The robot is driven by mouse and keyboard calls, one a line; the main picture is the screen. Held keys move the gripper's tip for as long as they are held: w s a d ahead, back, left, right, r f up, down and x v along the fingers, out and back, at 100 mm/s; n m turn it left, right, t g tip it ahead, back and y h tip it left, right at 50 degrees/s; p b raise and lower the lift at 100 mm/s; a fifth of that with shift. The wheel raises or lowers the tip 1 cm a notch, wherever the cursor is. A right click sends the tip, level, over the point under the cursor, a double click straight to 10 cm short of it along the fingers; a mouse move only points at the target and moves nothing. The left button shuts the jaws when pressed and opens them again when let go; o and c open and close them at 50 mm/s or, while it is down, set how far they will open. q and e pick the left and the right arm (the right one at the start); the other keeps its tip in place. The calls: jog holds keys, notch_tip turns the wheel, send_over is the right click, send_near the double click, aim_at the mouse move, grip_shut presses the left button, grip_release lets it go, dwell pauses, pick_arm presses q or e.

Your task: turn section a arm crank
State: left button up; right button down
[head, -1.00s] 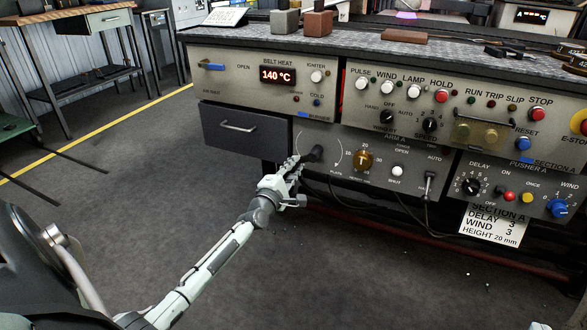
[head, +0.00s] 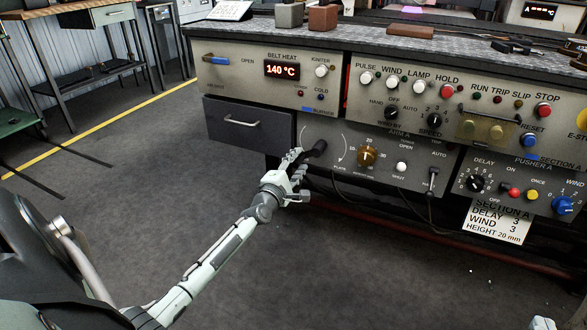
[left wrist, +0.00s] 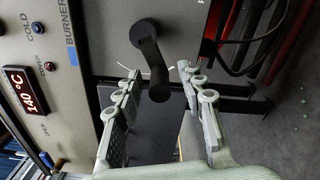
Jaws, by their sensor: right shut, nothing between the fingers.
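The section A arm crank (head: 318,149) is black and sits at the left end of the ARM A panel (head: 343,131). In the left wrist view, the crank (left wrist: 147,45) has a round hub on the grey panel and an arm running to a rounded handle end. My left gripper (head: 301,158) is at the crank, on its near left side. In the left wrist view, the left gripper (left wrist: 159,72) is open, with the handle end between its two fingers and visible space on both sides.
A dark drawer (head: 249,124) is left of the crank. Cables hang below the panel.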

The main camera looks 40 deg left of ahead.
pick_arm(q)
jog(key=v, duration=1.1)
jog(key=shift+s+d, duration=0.2)
jog(key=shift+s, duration=0.2)
